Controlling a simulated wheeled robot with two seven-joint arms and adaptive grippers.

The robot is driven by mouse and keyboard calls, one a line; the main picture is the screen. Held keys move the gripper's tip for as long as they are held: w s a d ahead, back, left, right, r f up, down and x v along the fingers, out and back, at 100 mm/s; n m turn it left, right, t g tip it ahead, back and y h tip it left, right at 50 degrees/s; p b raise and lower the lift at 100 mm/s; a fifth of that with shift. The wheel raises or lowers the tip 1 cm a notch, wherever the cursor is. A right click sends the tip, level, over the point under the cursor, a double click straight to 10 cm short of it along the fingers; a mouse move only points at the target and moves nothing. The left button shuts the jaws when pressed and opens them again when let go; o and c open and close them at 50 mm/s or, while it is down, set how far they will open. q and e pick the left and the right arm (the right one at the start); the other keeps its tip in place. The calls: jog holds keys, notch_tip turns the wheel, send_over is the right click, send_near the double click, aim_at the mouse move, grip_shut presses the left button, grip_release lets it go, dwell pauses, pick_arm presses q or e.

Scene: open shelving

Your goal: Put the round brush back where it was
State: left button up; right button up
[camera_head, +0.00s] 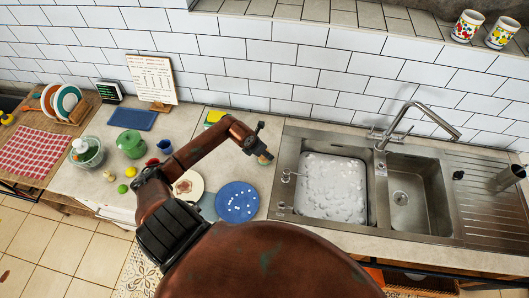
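My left gripper (261,144) is over the counter just left of the sink, at the end of my reddish-brown arm. It is dark and small here, and I cannot tell whether its fingers are open or shut. A small tan and dark item (265,159) shows right at its fingertips. It may be the round brush, but it is too small and partly covered to be sure, and I cannot tell whether it is held. My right gripper is not in view.
The sink's left basin (333,187) is full of suds; the right basin (408,195) looks empty. A tall faucet (396,113) stands behind.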

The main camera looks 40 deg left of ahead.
pick_arm(q)
jog(key=b+v, duration=0.2)
jog(key=v, duration=1)
